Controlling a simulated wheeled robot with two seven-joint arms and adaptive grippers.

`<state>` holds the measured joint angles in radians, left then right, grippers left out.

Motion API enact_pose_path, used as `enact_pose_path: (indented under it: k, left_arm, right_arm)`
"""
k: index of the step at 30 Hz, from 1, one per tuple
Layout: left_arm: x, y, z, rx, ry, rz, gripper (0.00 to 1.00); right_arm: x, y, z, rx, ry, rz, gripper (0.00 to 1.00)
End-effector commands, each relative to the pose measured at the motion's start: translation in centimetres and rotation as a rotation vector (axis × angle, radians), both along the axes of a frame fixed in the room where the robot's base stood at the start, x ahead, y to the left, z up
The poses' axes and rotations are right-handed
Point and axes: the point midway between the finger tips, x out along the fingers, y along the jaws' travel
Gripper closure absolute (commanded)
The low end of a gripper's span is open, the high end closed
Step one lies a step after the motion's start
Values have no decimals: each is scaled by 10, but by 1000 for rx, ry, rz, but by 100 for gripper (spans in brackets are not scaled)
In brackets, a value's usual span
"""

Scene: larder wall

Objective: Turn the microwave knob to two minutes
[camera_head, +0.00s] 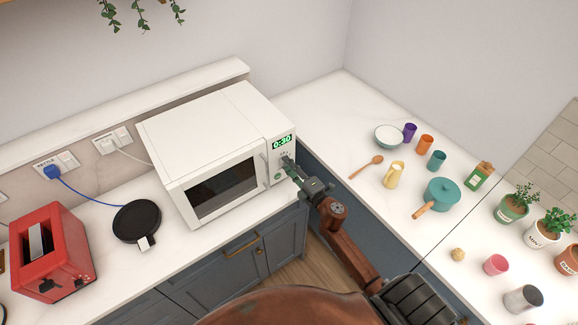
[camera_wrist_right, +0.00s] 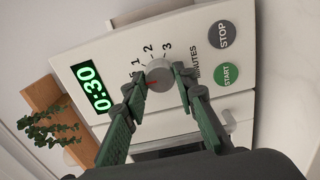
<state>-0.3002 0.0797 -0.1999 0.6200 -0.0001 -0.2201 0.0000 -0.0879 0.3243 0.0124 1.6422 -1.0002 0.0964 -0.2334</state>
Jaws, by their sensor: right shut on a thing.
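The white microwave (camera_head: 208,120) stands on the counter with its door shut. The red mark lies on the side near the display, before the 1. My right gripper (camera_head: 289,168) is shut on the knob, with a green finger on each side in the wrist view (camera_wrist_right: 158,86). In the head view the gripper partly hides the knob. My left gripper is out of view.
START (camera_wrist_right: 226,75) and STOP (camera_wrist_right: 222,34) buttons lie beside the knob. The right counter holds cups, a bowl (camera_head: 389,137), a teal pot (camera_head: 441,194) and plants.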

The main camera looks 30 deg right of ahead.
Motion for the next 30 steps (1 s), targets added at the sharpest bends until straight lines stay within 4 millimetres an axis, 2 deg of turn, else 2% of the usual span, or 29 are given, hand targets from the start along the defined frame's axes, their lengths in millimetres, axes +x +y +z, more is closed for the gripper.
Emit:
enact_pose_path:
  k: [11,30]
  left_arm:
    - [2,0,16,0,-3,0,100]
    - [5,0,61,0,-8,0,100]
  right_arm:
    - [0,0,2,198,17,0,98]
    - [0,0,2,800,65,-2,98]
